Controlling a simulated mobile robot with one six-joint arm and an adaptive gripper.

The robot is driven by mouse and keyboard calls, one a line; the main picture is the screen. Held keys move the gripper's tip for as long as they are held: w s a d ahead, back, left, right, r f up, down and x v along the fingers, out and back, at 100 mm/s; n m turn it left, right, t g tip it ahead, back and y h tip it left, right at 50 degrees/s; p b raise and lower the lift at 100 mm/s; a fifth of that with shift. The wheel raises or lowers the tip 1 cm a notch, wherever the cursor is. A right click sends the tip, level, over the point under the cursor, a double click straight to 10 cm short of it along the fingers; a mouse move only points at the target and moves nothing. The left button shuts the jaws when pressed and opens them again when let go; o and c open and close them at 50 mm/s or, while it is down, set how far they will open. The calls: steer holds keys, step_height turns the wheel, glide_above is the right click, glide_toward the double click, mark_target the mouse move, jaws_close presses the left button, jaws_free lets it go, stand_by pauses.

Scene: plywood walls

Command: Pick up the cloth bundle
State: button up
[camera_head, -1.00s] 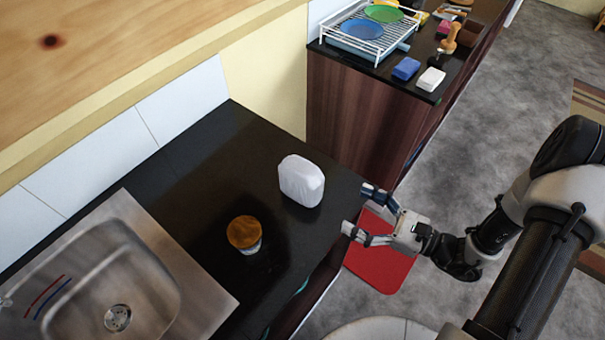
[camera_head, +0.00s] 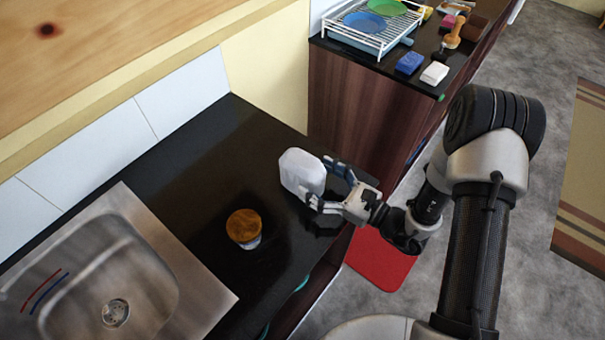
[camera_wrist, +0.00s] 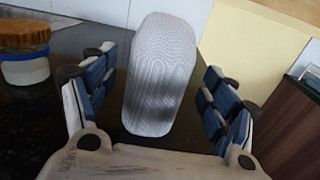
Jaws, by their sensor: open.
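The cloth bundle (camera_head: 301,172) is a white, rounded block standing upright on the black counter, near its right end. In the wrist view the bundle (camera_wrist: 160,75) shows a fine woven texture and stands between my fingers. My gripper (camera_head: 325,184) is open, with its two fingers reaching around the bundle from the right. In the wrist view the gripper (camera_wrist: 160,100) has a finger on each side, with a visible gap to the bundle on both sides. The bundle's far side is hidden.
A jar with a brown lid (camera_head: 244,228) stands left of the bundle; it also shows in the wrist view (camera_wrist: 25,55). A steel sink (camera_head: 120,275) is at the lower left. A second counter with a dish rack (camera_head: 365,32) stands behind. A red mat (camera_head: 382,262) lies on the floor.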

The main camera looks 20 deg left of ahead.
mark_target(304, 172)
steer(key=x, duration=0.2)
steer(key=b+x, duration=0.1)
steer(key=x, duration=0.1)
steer(key=shift+s+r, duration=0.2)
steer(key=shift+r, duration=0.15)
steer(key=shift+w+a, duration=0.25)
steer(key=shift+a, duration=0.15)
steer(key=shift+c, duration=0.5)
steer(key=c, duration=1.1)
